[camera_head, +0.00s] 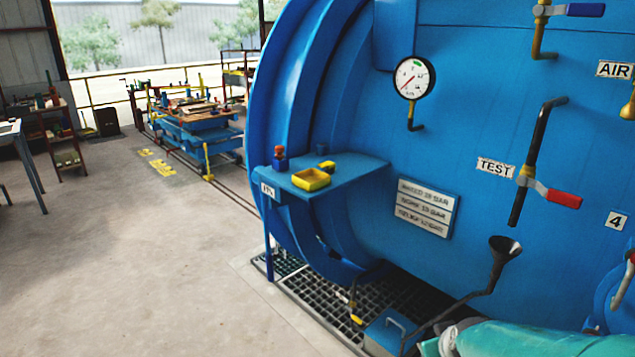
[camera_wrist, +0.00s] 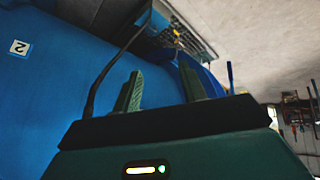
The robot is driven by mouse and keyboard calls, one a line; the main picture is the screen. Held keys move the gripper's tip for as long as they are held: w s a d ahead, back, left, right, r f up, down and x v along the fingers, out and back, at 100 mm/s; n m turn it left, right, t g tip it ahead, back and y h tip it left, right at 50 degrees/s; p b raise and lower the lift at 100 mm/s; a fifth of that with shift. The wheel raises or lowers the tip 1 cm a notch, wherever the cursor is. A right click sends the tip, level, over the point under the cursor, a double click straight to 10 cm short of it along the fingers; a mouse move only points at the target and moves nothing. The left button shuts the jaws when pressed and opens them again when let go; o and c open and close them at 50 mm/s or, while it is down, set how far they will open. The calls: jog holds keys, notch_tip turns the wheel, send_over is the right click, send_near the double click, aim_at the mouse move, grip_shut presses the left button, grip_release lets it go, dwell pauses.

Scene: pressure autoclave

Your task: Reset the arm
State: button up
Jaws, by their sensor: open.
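My gripper (camera_wrist: 160,68) shows in the wrist view with its two dark green fingers apart and nothing between them. Beyond it are the blue autoclave wall, a label reading 2 (camera_wrist: 19,47) and a thin dark pipe (camera_wrist: 112,62). In the head view, a teal part of my arm lies low at the bottom right, in front of the large blue autoclave (camera_head: 440,150). I cannot make out the fingers there.
A blue shelf (camera_head: 345,172) on the autoclave holds a yellow tray (camera_head: 311,180). A red-handled test valve (camera_head: 563,198), a gauge (camera_head: 414,78) and a dark funnel (camera_head: 504,247) are on the right. A floor grating (camera_head: 325,305) lies below. Open floor is at left.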

jog(key=s+a+r+m+g+y, duration=0.1)
jog(key=s+a+r, duration=0.9)
jog(key=s+r, duration=0.3)
jog(key=shift+a+r+m, duration=0.15)
jog(key=shift+a+m, duration=0.05)
jog(key=shift+m, duration=0.2)
jog(key=shift+c, duration=0.6)
jog(key=shift+d, duration=0.2)
